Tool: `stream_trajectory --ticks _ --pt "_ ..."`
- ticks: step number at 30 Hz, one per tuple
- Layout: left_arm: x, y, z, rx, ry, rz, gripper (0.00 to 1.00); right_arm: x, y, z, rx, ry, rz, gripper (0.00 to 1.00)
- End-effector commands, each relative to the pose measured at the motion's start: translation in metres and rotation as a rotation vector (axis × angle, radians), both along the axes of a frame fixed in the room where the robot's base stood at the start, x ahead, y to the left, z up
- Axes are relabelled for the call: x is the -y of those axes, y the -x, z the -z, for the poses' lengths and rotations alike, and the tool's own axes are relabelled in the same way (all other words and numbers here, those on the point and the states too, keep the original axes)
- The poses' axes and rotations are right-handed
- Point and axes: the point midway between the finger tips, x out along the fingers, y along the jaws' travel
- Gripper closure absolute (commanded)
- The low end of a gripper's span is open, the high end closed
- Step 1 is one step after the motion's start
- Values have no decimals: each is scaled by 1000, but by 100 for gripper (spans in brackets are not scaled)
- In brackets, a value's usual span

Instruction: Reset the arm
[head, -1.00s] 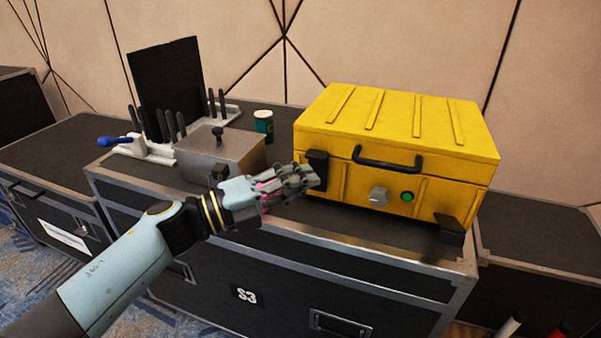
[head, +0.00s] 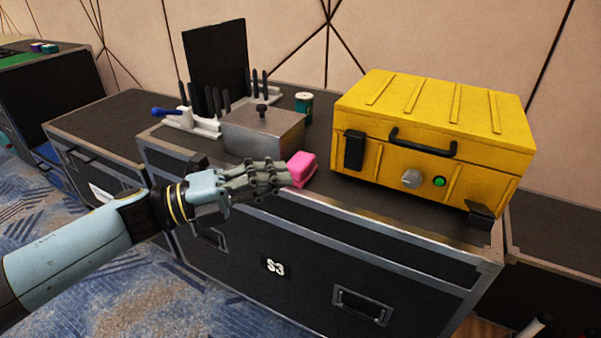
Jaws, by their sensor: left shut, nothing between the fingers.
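My left arm comes in from the left in the head view. Its left gripper (head: 284,177) is shut and empty, in front of the black case top near its front edge. A pink block (head: 301,168) lies on the case just beyond the fingertips; whether they touch it I cannot tell. My right gripper is not in view.
A yellow box (head: 432,133) stands on the black case (head: 325,262) at the right. A grey metal box (head: 262,133), a green can (head: 304,106), a white rack (head: 206,126) and a blue-handled tool (head: 167,111) stand behind. Blue carpet (head: 130,285) is open at lower left.

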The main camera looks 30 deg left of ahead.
Motion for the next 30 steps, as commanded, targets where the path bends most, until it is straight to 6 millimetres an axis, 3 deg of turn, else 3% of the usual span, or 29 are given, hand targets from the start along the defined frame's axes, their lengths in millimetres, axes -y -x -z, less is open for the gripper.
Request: stream_trajectory --ticks 9,22,26,29,30 --pt "-6 6 -1 1 1 0 100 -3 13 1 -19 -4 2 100" --pt "-2 10 4 -11 15 -3 100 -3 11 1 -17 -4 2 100" --pt "-6 20 53 -139 100 -84 100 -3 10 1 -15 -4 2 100" --pt "-27 30 120 -346 225 -259 100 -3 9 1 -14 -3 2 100" --pt "-37 38 151 -444 279 -341 100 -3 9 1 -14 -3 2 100"
